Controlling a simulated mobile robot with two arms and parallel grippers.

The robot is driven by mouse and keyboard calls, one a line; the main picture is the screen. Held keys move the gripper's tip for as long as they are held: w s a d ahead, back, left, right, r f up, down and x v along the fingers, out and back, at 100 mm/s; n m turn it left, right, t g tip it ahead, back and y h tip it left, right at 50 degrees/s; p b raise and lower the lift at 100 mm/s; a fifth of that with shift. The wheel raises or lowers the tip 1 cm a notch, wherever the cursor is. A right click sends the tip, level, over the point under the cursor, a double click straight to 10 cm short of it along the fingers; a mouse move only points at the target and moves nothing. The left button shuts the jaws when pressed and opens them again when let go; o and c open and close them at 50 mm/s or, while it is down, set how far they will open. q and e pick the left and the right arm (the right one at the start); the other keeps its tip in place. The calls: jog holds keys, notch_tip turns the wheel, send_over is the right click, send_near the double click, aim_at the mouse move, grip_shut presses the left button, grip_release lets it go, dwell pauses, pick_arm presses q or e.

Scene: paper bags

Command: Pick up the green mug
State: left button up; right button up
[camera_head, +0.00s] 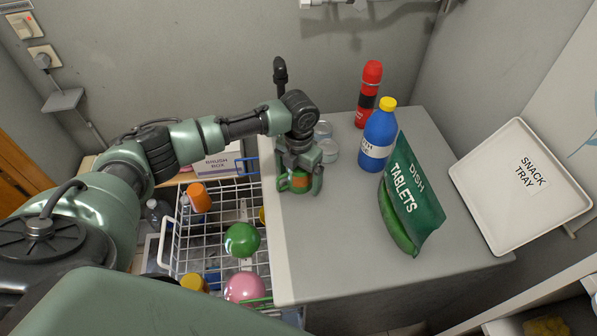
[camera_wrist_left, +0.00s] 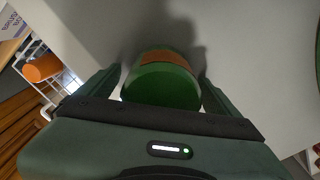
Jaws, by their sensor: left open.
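The green mug (camera_head: 300,182) with an orange-brown band stands near the left edge of the grey counter (camera_head: 345,230). My left gripper (camera_head: 299,176) is above it, pointing down, with its fingers around the mug's sides. In the left wrist view the mug (camera_wrist_left: 162,82) sits between the two open fingers of the gripper (camera_wrist_left: 160,90). A small gap shows on each side near the fingers, and I cannot tell whether either finger touches it. The mug's top is partly hidden by the gripper in the head view. My right gripper is not in view.
Behind the gripper are glass jars (camera_head: 328,150), a blue bottle (camera_head: 378,135) and a red bottle (camera_head: 369,95). A green dish tablets bag (camera_head: 415,195) stands to the right. A white wire basket (camera_head: 185,240) with balls lies left of the counter. The front counter is clear.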

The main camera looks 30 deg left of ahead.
pick_arm(q)
jog(key=c, duration=1.9)
